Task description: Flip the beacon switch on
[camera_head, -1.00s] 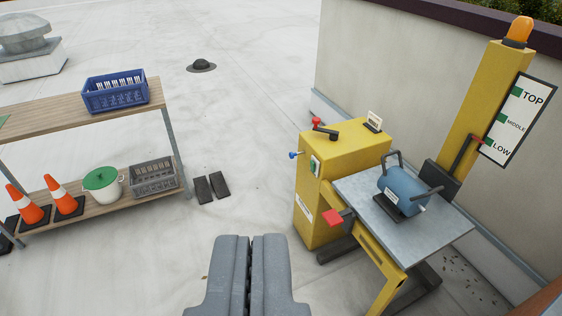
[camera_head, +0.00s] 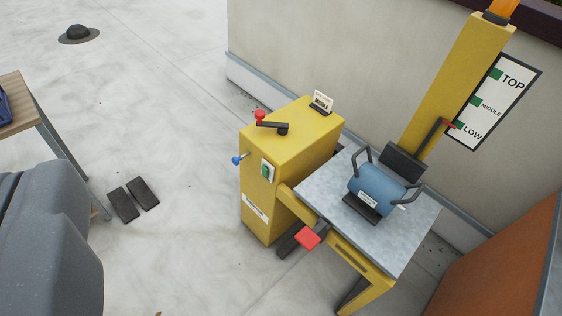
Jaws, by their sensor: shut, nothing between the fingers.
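A yellow cabinet (camera_head: 262,196) stands near the middle. On its front is a small white plate with a green rocker switch (camera_head: 267,170); I cannot tell which way the rocker is set. An orange beacon (camera_head: 502,9) sits on top of the yellow post (camera_head: 460,75), cut off by the upper edge; whether it is lit is not clear.
A red pedal (camera_head: 308,237) sticks out low in front. A lift table (camera_head: 412,232) carries a blue motor (camera_head: 378,185). Dark blocks (camera_head: 133,198) lie on the floor. An orange panel (camera_head: 500,265) bounds the right.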

